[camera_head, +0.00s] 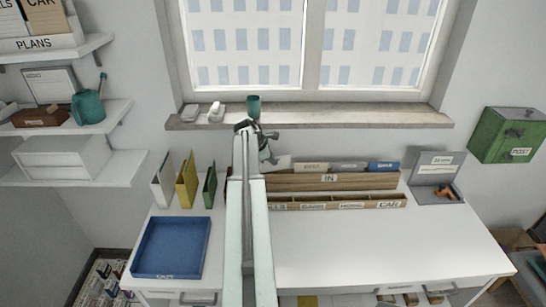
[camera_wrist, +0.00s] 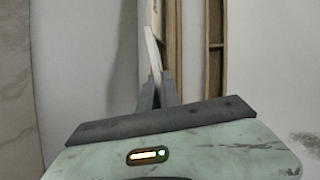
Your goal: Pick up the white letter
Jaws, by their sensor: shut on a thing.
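The white letter (camera_wrist: 153,48) shows edge-on in the wrist view as a thin, slightly tilted white strip. My gripper (camera_wrist: 158,88) is shut on its lower end in that view. In the head view, my gripper (camera_head: 268,153) is at the far end of my arm, just below the window sill and at the left end of the wooden IN organizer (camera_head: 328,180). A pale flat piece (camera_head: 280,163) beside the gripper there looks like the letter, partly hidden by the arm. I cannot tell whether the letter touches the organizer.
The white desk (camera_head: 380,245) is mostly clear in front of the organizer. A blue tray (camera_head: 172,248) and upright folders (camera_head: 187,180) stand on the left. A teal cup (camera_head: 254,106) stands on the window sill (camera_head: 340,117) close above my gripper. A green post box (camera_head: 507,135) hangs right.

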